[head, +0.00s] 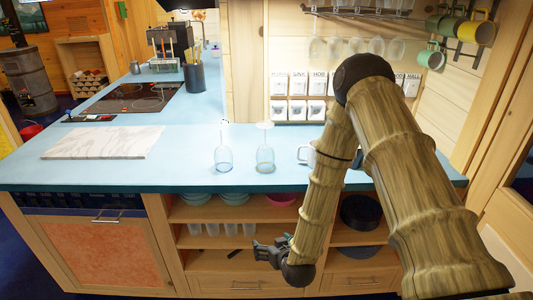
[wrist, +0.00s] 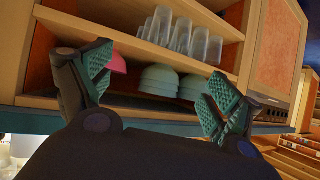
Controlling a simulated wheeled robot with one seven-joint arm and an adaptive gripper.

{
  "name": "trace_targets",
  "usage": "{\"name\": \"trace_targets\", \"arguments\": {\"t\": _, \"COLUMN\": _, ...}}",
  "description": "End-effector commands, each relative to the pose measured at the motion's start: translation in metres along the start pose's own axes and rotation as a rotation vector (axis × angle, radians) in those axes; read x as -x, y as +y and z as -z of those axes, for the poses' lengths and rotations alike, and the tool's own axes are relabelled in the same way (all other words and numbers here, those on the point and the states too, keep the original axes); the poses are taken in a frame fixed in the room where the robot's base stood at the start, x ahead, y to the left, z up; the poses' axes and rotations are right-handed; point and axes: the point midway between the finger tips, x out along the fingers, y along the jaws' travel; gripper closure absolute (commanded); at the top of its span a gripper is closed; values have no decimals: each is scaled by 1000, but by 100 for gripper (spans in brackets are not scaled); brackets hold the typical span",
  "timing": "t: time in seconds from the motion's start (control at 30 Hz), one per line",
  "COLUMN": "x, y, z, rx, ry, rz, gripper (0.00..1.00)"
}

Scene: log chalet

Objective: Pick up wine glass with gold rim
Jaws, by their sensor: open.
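Two clear stemmed glasses stand upside down, bowl down and foot up, on the blue counter (head: 190,180) near its front edge in the head view. The right one, a wine glass (head: 265,158), has a faint yellowish tint at its lower rim and looks like the gold-rimmed one. The left glass (head: 223,158) looks bluish. My gripper (head: 262,250) is below counter height, in front of the open shelves, apart from both glasses. In the wrist view my gripper (wrist: 160,72) is open with nothing between its fingers. Neither stemmed glass can be made out there.
A mug (head: 305,155) stands right of the glasses, partly behind my arm. Shelves under the counter hold tumblers (wrist: 180,35), green bowls (wrist: 160,80) and a pink bowl (wrist: 117,64). A marble board (head: 103,142) lies left. The counter between board and glasses is clear.

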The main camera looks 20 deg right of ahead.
Motion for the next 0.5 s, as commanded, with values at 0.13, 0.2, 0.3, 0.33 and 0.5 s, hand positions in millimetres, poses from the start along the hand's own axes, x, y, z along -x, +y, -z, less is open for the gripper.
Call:
{"name": "trace_targets", "arguments": {"t": 0.13, "x": -11, "y": 16, "z": 127, "rx": 4, "ry": 278, "rz": -48, "gripper": 9}}
{"name": "trace_targets", "arguments": {"t": 0.2, "x": -10, "y": 23, "z": 171, "rx": 8, "ry": 377, "rz": -71, "gripper": 9}}
{"name": "trace_targets", "arguments": {"t": 0.3, "x": -6, "y": 31, "z": 216, "rx": 9, "ry": 479, "rz": -99, "gripper": 9}}
{"name": "trace_targets", "arguments": {"t": 0.33, "x": -5, "y": 33, "z": 225, "rx": 10, "ry": 501, "rz": -105, "gripper": 9}}
{"name": "trace_targets", "arguments": {"t": 0.5, "x": -6, "y": 39, "z": 253, "rx": 11, "ry": 559, "rz": -125, "gripper": 9}}
